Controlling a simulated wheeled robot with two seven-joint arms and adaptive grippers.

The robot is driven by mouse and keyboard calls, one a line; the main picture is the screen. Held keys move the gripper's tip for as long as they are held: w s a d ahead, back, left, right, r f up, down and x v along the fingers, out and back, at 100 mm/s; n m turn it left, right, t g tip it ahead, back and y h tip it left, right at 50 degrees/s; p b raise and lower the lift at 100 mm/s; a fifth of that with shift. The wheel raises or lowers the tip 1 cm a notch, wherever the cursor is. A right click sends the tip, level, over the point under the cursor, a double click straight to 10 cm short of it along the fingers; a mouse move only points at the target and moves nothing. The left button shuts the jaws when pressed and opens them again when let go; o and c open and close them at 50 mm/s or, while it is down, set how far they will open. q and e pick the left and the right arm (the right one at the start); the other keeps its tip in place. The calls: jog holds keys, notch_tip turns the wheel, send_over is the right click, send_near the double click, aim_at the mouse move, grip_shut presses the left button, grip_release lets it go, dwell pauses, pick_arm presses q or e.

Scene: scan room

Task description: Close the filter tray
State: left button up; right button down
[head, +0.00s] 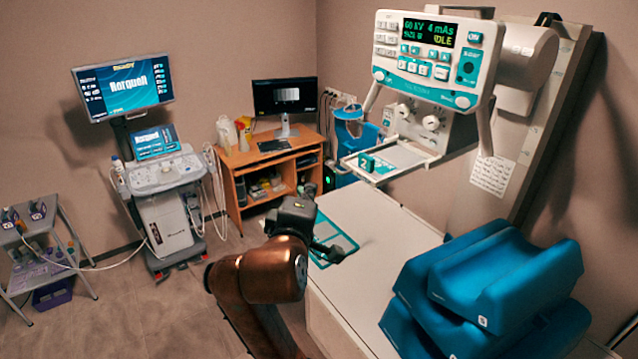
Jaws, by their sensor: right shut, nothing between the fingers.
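The filter tray (397,155) is a flat pale plate with a teal tab marked 2 at its outer left end. It sticks out to the left from under the X-ray tube head (432,125), so it stands pulled out. My right gripper (341,250) is below and to the left of the tray, over the left edge of the white table, apart from the tray. It is shut and empty. My own dark wrist hides part of the gripper. My left gripper is not in view.
The white table (378,235) lies below the tray, with a teal-edged panel (325,228) near my gripper. Blue cushions (500,280) are stacked at the right. A control panel (435,60) hangs above the tray. A wooden desk (265,155) and an ultrasound cart (165,185) stand at the left.

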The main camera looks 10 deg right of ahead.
jog(key=p, duration=0.2)
send_near(331, 168)
jog(key=w+a, duration=0.1)
jog(key=w, duration=0.2)
jog(key=w+d, duration=0.1)
jog(key=w+d+f+p, duration=0.1)
jog(key=d, duration=0.1)
jog(key=shift+w+d, duration=0.1)
jog(key=shift+d, duration=0.1)
jog(key=shift+r, duration=0.1)
